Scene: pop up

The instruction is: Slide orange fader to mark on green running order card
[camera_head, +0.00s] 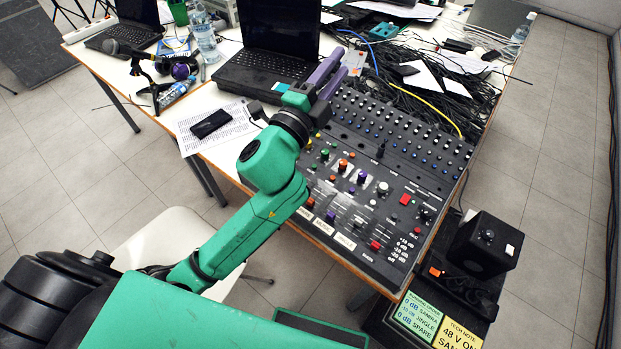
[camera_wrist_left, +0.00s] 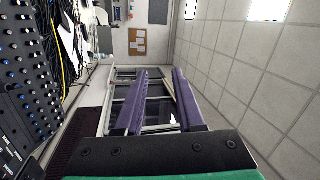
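The mixing console (camera_head: 372,215) lies on the table, with knobs, buttons and small sliders. A small orange cap (camera_head: 310,201) near its lower left edge, above a white label strip, looks like the orange fader; its exact shape is too small to tell. A dB scale (camera_head: 405,249) is printed at the lower right of the console. The green running order card (camera_head: 416,316) is below the console and lists dB values, with the name Samira and the words jingle and spare. My left gripper (camera_head: 322,82) is open and empty above the console's far left corner; its purple fingers (camera_wrist_left: 158,100) stand apart. My right gripper is out of view.
A laptop (camera_head: 275,60) stands behind the gripper. Black cables (camera_head: 430,95) heap beyond the console. A yellow note (camera_head: 460,335) lies beside the green card, and a black speaker box (camera_head: 484,245) stands right of the console. Papers (camera_head: 215,128) lie on the left.

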